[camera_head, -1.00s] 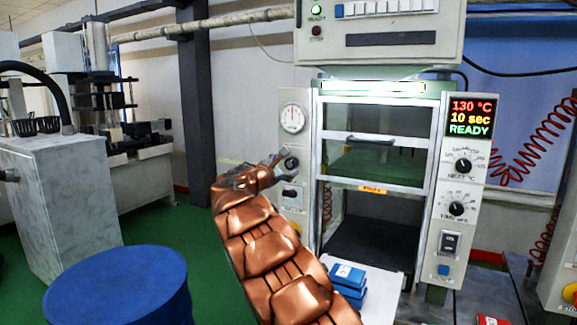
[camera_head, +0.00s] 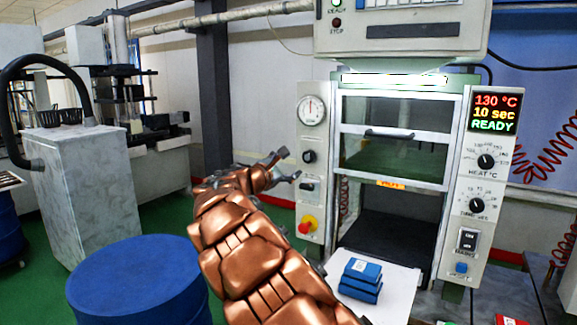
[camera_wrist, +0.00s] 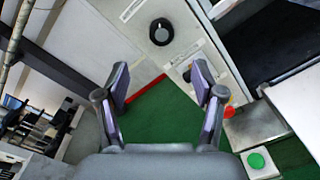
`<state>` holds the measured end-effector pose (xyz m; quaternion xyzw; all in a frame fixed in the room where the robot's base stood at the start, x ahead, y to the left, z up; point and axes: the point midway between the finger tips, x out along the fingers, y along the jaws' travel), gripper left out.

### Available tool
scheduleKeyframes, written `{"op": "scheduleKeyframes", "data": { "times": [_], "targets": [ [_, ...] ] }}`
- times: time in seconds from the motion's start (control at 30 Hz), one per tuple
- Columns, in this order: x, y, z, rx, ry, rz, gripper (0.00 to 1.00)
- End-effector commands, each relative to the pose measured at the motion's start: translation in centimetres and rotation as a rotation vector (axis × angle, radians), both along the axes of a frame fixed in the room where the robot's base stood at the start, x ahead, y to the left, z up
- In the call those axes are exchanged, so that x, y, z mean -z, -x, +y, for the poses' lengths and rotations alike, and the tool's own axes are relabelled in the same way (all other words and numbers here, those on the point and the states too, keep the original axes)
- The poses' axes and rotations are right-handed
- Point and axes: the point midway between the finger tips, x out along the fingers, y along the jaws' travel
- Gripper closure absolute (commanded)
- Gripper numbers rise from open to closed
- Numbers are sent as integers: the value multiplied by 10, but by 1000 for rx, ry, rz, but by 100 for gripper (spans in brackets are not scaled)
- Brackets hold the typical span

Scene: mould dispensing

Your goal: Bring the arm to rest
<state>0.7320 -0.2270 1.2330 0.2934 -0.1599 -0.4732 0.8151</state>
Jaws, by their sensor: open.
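My gripper (camera_head: 284,168) is at the end of my copper-coloured arm, in front of the left control panel of the press (camera_head: 387,130). In the wrist view the two fingers of my gripper (camera_wrist: 160,100) stand wide apart with nothing between them. Green floor shows in the gap. A dark knob (camera_head: 309,157) is just to the right of the fingertips. It also shows above the fingers in the wrist view (camera_wrist: 161,31). I cannot tell whether a finger touches the panel.
Blue blocks (camera_head: 361,280) lie stacked on a white sheet (camera_head: 400,290) before the press opening. A red and yellow button (camera_head: 307,225) sits low on the left panel. A blue drum (camera_head: 138,280) stands left of my arm. The display (camera_head: 494,113) reads 130 °C, 10 sec, READY.

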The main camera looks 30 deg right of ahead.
Motion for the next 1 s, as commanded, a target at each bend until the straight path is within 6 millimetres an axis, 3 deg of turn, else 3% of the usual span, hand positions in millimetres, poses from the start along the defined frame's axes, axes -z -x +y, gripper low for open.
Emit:
{"op": "scheduleKeyframes", "data": {
  "times": [0.33,0.47,0.57,0.8,1.0],
  "targets": [
    [0,1,-1,2,-3,-1,32],
    [1,17,-8,34,-43,-18,32],
    [3,47,-19,92,-123,-56,32],
    [32,146,-37,285,-405,-178,32],
    [69,228,-26,449,-646,-269,32]
  ]
}}
